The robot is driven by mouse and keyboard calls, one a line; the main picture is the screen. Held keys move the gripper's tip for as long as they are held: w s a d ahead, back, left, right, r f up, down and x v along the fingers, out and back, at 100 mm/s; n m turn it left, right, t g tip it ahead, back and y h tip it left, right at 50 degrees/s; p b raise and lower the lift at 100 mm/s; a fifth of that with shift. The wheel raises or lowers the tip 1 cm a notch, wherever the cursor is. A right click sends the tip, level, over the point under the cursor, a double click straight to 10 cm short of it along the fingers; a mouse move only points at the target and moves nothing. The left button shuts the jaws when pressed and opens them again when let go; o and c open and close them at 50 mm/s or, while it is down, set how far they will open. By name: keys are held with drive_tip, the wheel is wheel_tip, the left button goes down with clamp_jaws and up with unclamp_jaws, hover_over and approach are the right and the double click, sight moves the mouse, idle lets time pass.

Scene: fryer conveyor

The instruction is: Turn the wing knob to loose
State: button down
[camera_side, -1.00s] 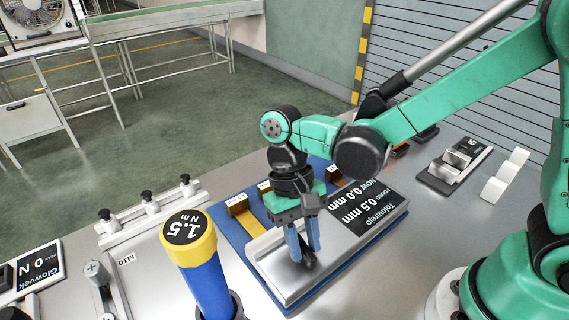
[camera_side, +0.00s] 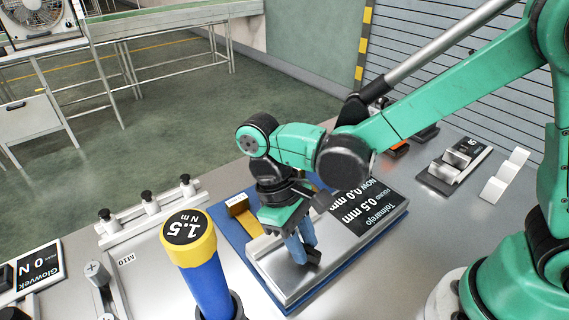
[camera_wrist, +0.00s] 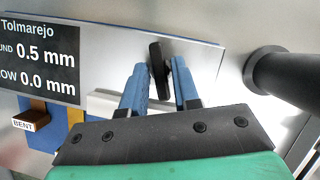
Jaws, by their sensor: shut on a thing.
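The wing knob (camera_wrist: 156,66) is a small black bar standing on the silver plate (camera_wrist: 208,62). In the side view the knob (camera_side: 314,257) shows beside the fingertips, mostly hidden by them. My gripper (camera_wrist: 160,84) has two blue fingers, one on each side of the knob, and is shut on it. In the side view my gripper (camera_side: 303,256) points down at the near part of the plate. A black sign (camera_side: 352,206) on the same unit reads "Tolmarejo", found 0.5 mm, now 0.0 mm.
A blue, yellow-topped torque tool (camera_side: 200,262) marked 1.5 N m stands upright left of the plate. A brass block (camera_side: 238,205) sits behind it. A rail (camera_side: 150,215) with black knobs lies at left. Small fixtures (camera_side: 455,163) are at right.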

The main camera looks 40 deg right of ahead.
idle(0.3)
drive_tip(key=c, duration=0.8)
unclamp_jaws()
drive_tip(key=shift+r, duration=0.1)
drive_tip(key=shift+v, duration=2.7)
drive_tip(key=d+r+m+t+y, duration=0.1)
drive_tip(key=d+r+m+t, duration=0.2)
drive_tip(key=d+t, duration=0.8)
drive_tip(key=w+d+m, duration=0.1)
drive_tip(key=d, duration=0.2)
drive_tip(key=shift+r+t+y, duration=0.15)
drive_tip(key=shift+t+y, duration=0.15)
